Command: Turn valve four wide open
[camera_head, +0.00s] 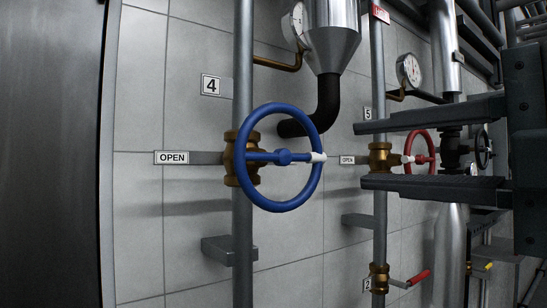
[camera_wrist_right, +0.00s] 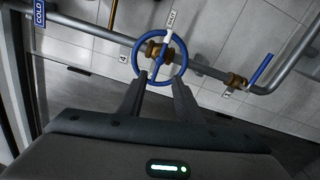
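Valve four is a blue handwheel (camera_head: 312,184) on a brass body (camera_head: 230,158), on a vertical grey pipe beside the number 4 plate (camera_head: 211,85). A blue bar crosses the wheel, with a white-marked end (camera_head: 318,157) at the right rim. The OPEN plate (camera_head: 172,158) is to the wheel's left, opposite the white end. My right gripper (camera_head: 360,154) is open and empty, its fingers pointing left, right of the wheel in the head view. In the wrist view the wheel (camera_wrist_right: 184,76) lies just beyond the open fingertips (camera_wrist_right: 161,82). My left gripper is out of view.
A red-handled lever (camera_head: 418,277) is below. Gauges (camera_head: 409,71) and a dark elbow pipe (camera_head: 327,100) are near.

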